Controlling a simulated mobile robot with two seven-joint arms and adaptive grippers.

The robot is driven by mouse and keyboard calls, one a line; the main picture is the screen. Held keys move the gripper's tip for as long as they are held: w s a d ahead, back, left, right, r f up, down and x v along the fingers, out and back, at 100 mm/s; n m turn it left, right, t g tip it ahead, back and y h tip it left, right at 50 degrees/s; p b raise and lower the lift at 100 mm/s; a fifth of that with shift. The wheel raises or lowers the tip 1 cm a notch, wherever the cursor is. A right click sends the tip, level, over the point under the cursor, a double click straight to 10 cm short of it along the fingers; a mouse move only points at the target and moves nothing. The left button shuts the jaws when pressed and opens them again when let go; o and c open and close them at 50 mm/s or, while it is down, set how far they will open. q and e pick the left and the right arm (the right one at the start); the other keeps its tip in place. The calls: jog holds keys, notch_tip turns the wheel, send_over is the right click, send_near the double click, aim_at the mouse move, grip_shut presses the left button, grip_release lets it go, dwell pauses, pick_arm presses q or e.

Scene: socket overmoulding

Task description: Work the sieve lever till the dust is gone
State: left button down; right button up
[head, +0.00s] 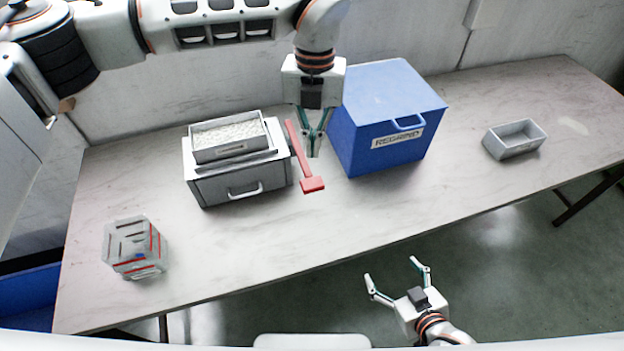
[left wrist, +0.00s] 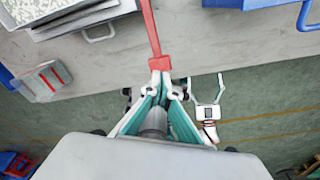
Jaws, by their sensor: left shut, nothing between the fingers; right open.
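The sieve is a grey box (head: 240,183) with a drawer handle, and a tray of whitish granules (head: 228,134) sits on top. Its red lever (head: 301,150) is on the right side and ends in a red block (head: 312,184) near the table top. My left gripper (head: 314,154) is shut and empty, just right of the lever's shaft in the head view. In the left wrist view its fingertips (left wrist: 160,82) appear right by the red block (left wrist: 160,62); I cannot tell whether they touch. My right gripper (head: 393,270) is open and empty, off the table's front edge. Dust cannot be made out.
A blue lidded box (head: 385,155) labelled REGRIND stands close to the right of my left gripper. A small grey empty tray (head: 514,150) is further right. A clear container with red stripes (head: 135,248) is at the front left. The front middle of the table is clear.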

aim_at(312, 180)
pick_arm(q)
jog(key=shift+f, duration=0.1)
pick_arm(e)
jog(key=shift+f, duration=0.15)
pick_arm(q)
jog(key=shift+s+f+b, duration=0.2)
jog(key=shift+f+b, duration=0.8)
jog(key=shift+f, duration=0.75)
jog(key=shift+s+f+b, duration=0.15)
jog(key=shift+f+b, duration=0.8)
jog(key=shift+f, duration=0.75)
pick_arm(e)
jog(key=f, duration=0.2)
jog(key=s+f, duration=0.1)
jog(key=f, duration=0.1)
jog(key=shift+f, duration=0.35)
